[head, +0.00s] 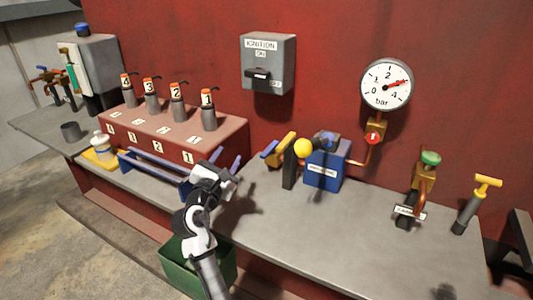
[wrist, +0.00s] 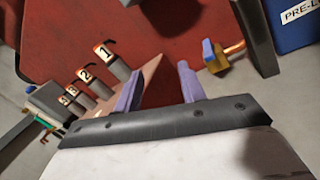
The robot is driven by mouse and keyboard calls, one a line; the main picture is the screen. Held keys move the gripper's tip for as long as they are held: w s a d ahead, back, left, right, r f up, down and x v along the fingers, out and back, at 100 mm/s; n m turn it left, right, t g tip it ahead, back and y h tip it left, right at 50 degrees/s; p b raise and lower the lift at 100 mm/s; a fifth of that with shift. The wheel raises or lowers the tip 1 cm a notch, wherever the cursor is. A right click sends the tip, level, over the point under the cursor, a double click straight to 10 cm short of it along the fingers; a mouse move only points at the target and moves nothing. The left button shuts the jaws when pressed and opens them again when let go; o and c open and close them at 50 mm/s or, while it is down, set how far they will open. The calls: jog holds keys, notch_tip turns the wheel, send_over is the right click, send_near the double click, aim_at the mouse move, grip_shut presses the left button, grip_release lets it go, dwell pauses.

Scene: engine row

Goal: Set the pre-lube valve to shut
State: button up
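A small yellow-brass valve (head: 284,147) with a blue handle (head: 268,153) sits on the wall side of the bench, left of the blue box (head: 322,170) whose label begins "PRE-L" in the wrist view. The valve also shows in the wrist view (wrist: 218,62), on a copper pipe, with its blue handle upright in that picture. I cannot read any label on the valve itself or tell its setting. My gripper (head: 213,172) is open and empty over the bench, left of and apart from the valve. Its two purple fingers (wrist: 158,78) are spread wide in the wrist view.
Blue rails (head: 150,168) and the numbered injector block (head: 160,127) are on the left. A pressure gauge (head: 387,83) hangs above right. Bare bench (head: 300,225) lies in front.

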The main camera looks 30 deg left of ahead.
aim_at(262, 156)
jog(key=w+d+f+n+h, duration=0.2)
jog(key=d+f+n+h, duration=0.15)
jog(key=f, duration=0.25)
jog(key=shift+m+g+h, duration=0.35)
jog(key=shift+m+g, duration=0.05)
jog(key=shift+m, duration=0.05)
jog(key=w, duration=0.4)
jog(key=w+p, duration=0.1)
jog(key=w, duration=0.4)
jog(key=w+p, duration=0.1)
jog(key=w, duration=0.4)
jog(key=shift+d+r, duration=0.1)
jog(key=shift+d, duration=0.25)
grip_shut()
